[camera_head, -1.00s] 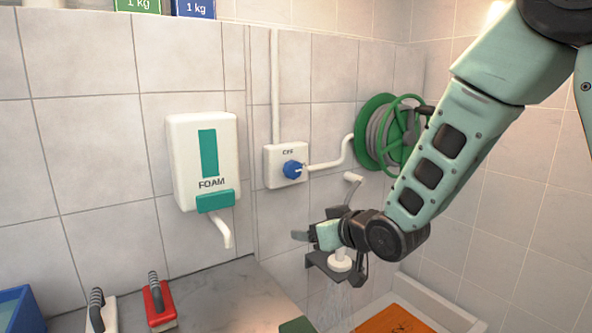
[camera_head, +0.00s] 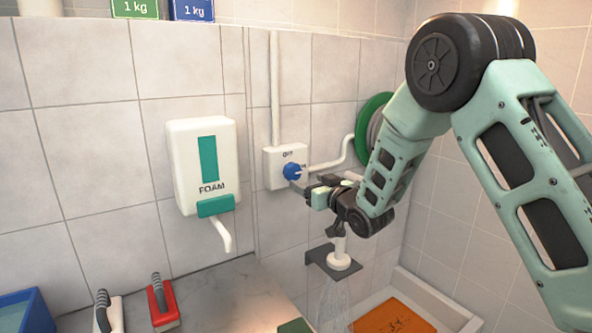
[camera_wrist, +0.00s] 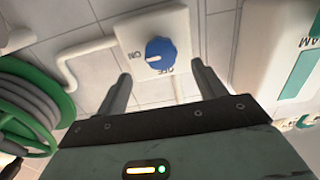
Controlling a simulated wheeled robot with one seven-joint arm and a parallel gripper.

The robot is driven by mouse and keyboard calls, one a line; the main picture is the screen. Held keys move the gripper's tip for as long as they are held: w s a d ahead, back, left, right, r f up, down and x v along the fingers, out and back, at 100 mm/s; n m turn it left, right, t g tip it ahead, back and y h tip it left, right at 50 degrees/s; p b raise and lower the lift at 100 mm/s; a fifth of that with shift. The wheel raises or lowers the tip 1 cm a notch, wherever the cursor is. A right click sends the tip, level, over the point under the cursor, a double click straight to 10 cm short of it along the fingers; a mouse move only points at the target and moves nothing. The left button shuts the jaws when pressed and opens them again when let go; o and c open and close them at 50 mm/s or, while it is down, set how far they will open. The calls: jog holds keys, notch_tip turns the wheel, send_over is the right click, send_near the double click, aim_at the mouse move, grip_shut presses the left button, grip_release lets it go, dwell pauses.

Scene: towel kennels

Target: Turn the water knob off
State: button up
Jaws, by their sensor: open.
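The blue water knob (camera_head: 291,171) sits on a white box (camera_head: 272,168) on the tiled wall. It also shows in the wrist view (camera_wrist: 160,48), where its pale mark points toward the ON label and the OFF label is nearer my fingers. My gripper (camera_head: 304,184) is open just in front and to the lower right of the knob in the head view. In the wrist view its two fingers (camera_wrist: 161,72) stand apart, with the knob between and beyond them, not touching it. Water sprays from the white shower head (camera_head: 341,261) below.
A white foam dispenser (camera_head: 205,165) hangs left of the box. A green hose reel (camera_head: 373,115) is to the right, partly behind my arm. A dark bracket (camera_head: 321,259) holds the shower head. Brushes (camera_head: 162,303) stand on the counter (camera_head: 225,288).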

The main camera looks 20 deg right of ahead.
aim_at(295, 175)
jog(key=p+x, duration=0.2)
jog(key=x, duration=0.5)
jog(key=shift+w, duration=0.15)
jog(key=shift+f, duration=0.1)
jog(key=c, duration=1)
